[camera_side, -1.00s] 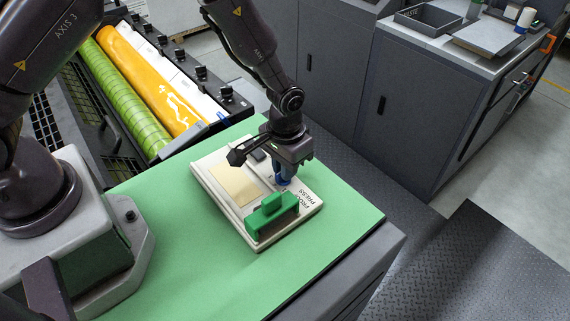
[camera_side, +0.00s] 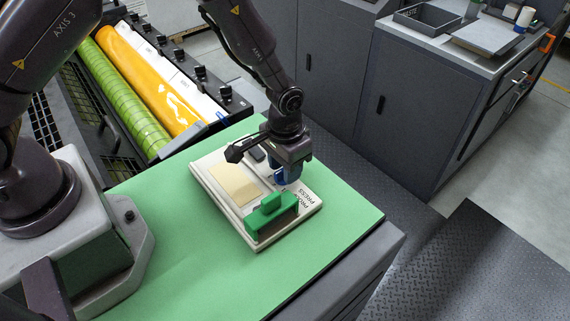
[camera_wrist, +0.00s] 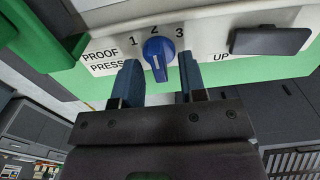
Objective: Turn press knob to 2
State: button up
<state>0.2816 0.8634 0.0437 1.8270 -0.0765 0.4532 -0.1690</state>
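The blue press knob (camera_wrist: 159,47) sits on the cream press panel, below the printed numbers 1, 2 and 3. Its long grip runs roughly up and down in the wrist view, with its upper end near the 2 and a white mark on it. My gripper (camera_wrist: 161,72) is open, with one blue finger on each side of the knob and a gap between them. I cannot tell whether either finger touches the knob. In the side view my gripper (camera_side: 284,180) is over the panel (camera_side: 222,205), and the knob is mostly hidden by it.
A green block-like handle (camera_side: 271,212) stands at the panel's near end, close to my gripper. A dark UP button (camera_wrist: 270,41) is right of the knob in the wrist view. The green table top (camera_side: 165,240) is clear in front.

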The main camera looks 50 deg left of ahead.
jog(key=shift+r, duration=0.1)
notch_tip(320, 180, up, 13)
dwell(0.5)
jog(key=s+a+r+t, duration=0.2)
jog(key=s+a+r, duration=0.3)
jog(key=s+r, duration=0.4)
jog(key=s+a+r+t, duration=0.3)
jog(key=s+a+r, duration=0.1)
jog(key=s+r, duration=0.5)
jog(key=shift+s+a+r+t, duration=0.2)
jog(key=shift+s+a+t, duration=0.15)
jog(key=shift+s, duration=0.3)
